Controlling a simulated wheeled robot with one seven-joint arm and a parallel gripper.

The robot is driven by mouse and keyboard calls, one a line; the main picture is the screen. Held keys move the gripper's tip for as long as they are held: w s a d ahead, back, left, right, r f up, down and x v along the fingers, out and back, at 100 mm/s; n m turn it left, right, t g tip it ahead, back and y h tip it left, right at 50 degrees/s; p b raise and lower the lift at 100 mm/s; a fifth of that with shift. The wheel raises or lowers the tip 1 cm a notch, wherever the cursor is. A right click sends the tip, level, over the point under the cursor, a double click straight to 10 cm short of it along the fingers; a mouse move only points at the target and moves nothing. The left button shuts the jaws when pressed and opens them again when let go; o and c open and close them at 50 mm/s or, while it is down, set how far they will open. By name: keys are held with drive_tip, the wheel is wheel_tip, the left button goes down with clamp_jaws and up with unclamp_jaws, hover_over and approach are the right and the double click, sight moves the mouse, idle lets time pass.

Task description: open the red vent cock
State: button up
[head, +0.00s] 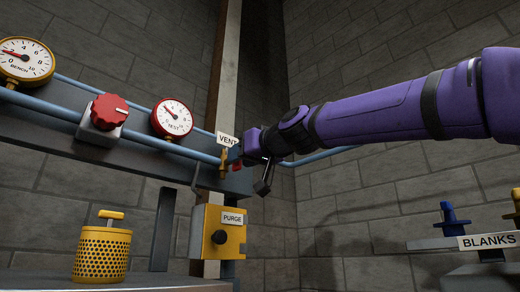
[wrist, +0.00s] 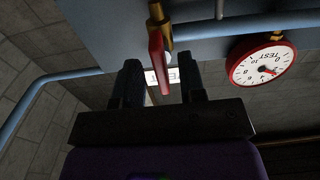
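The vent cock (head: 223,160) is a small brass valve on the blue pipe, just below the white VENT label (head: 227,139). A bit of its red lever (head: 236,167) shows beside my gripper (head: 262,176) in the head view. In the wrist view the red lever (wrist: 157,52) hangs from the brass body (wrist: 155,13) and lies in the gap between my fingers (wrist: 160,82). The fingers are apart, with a gap on both sides of the lever. My gripper hides part of the cock in the head view.
A red-rimmed TEST gauge (head: 172,118), a red knob (head: 109,111) and a BENCH gauge (head: 25,61) are left of the cock. A yellow PURGE box (head: 217,250) is below. A yellow perforated canister (head: 102,254) stands lower left. A BLANKS rack (head: 488,241) is at right.

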drive_tip(key=v, duration=0.9)
idle(0.3)
drive_tip(key=s+d+f+m+g+h, duration=0.2)
drive_tip(key=s+d+f, duration=0.4)
drive_tip(key=d+f, duration=0.4)
drive_tip(key=s+d+f+m+g+h, duration=0.2)
drive_tip(key=s+d+f+m+h, duration=0.2)
drive_tip(key=f, duration=1.7)
drive_tip(key=s+d+f+m+g+h, duration=0.2)
drive_tip(key=s+d+f+h, duration=0.5)
drive_tip(key=d+f, duration=0.8)
drive_tip(key=s+d+m, duration=0.1)
drive_tip(key=s+d, duration=0.2)
drive_tip(key=shift+d+f+m+g, duration=0.15)
drive_tip(key=shift+d+m+g, duration=0.1)
drive_tip(key=shift+m+g, duration=0.15)
drive_tip(key=shift+a, duration=0.1)
